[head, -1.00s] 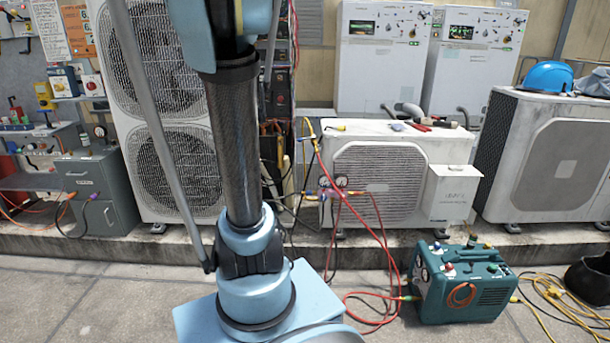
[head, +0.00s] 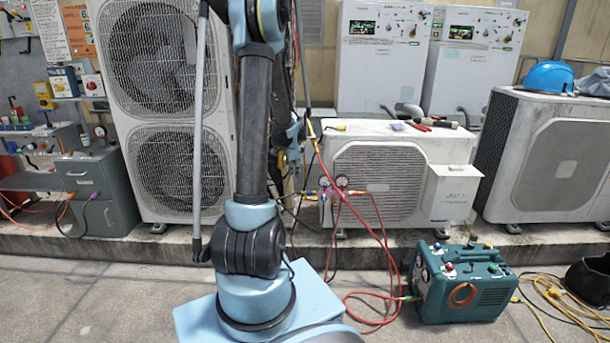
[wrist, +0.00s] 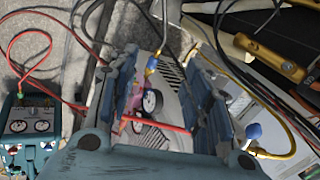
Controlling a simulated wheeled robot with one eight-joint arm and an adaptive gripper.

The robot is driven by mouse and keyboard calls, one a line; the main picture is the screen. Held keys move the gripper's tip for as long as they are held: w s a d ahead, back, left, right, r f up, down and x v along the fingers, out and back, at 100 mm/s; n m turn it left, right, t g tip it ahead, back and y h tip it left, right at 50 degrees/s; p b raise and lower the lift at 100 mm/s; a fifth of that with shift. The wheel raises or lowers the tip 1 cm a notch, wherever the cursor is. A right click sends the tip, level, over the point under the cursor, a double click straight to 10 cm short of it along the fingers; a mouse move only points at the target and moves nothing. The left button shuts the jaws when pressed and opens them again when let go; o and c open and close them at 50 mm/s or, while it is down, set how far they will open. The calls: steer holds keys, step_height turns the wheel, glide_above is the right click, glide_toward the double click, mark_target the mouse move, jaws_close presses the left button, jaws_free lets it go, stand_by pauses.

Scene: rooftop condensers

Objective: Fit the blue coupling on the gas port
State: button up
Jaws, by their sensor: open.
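My gripper (wrist: 162,62) is open in the wrist view, its two teal fingers apart, with nothing clearly held between them. A blue fitting (wrist: 253,131) sits at a yellow hose end to the right of the right finger. A smaller blue fitting (wrist: 152,63) on a yellow hose shows in the gap between the fingers, further off. I cannot tell which is the task's coupling. The gauge manifold (wrist: 150,101) also shows through the gap, and in the head view (head: 333,190) it hangs at the small condenser's left side. I cannot make out the gas port.
The small white condenser (head: 432,140) has tools (head: 418,126) on top. Red hoses (head: 385,250) run from the manifold to the green recovery machine (head: 465,284) on the floor. A tall condenser (head: 165,200) stands left. Yellow cable (head: 560,300) lies at right.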

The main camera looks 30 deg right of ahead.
steer(key=d+f+m, duration=0.3)
steer(key=d+f, duration=0.2)
steer(key=d, duration=0.2)
glide_toward(306, 192)
steer(key=shift+h, duration=0.3)
steer(key=x, duration=0.9)
steer(key=shift+a+f, duration=0.1)
steer(key=shift+c, duration=0.2)
steer(key=shift+w, duration=0.1)
jaws_close()
